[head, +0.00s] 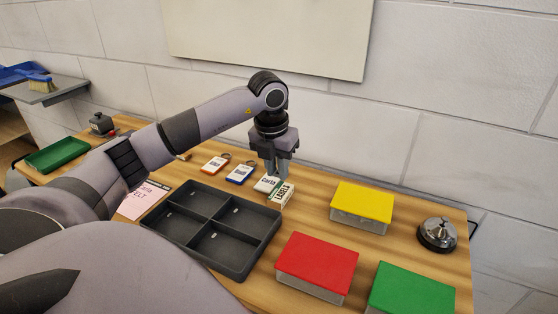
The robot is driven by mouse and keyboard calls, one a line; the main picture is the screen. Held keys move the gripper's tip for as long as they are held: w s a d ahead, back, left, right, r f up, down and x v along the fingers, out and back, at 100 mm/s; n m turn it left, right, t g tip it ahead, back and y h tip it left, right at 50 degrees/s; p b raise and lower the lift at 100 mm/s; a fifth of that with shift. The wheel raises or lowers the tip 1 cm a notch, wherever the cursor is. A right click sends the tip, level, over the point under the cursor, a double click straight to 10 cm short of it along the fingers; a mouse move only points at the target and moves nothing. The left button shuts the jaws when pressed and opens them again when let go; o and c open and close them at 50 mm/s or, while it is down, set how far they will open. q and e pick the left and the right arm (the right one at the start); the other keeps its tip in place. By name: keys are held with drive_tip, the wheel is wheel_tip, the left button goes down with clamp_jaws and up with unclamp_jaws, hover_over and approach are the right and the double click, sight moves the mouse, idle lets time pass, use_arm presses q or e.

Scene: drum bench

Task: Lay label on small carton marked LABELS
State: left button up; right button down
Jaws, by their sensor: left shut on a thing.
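The small carton marked LABELS (284,198) stands on the wooden bench, just behind the right back corner of the dark tray. A white label with dark print (266,185) is at the carton's upper left, below my left gripper (272,172). My left gripper points down and is shut on the label. The label overlaps the carton in the picture; I cannot tell whether they touch. The fingertips hide part of the label's upper edge. My right gripper is not in view.
A dark four-compartment tray (277,223) stands in front. Yellow (362,201), red (317,262) and green (412,290) lidded boxes and a bell (437,234) stand right. An orange tag (215,164), a blue tag (241,173) and a pink sheet (136,204) lie left.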

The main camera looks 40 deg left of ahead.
use_arm(q)
drive_tip(key=shift+f+b, duration=0.45)
drive_tip(key=shift+f, duration=1.05)
drive_tip(key=shift+f+b, duration=0.85)
drive_tip(key=shift+f, duration=0.15)
drive_tip(key=o, duration=0.7)
drive_tip(key=shift+o, duration=0.2)
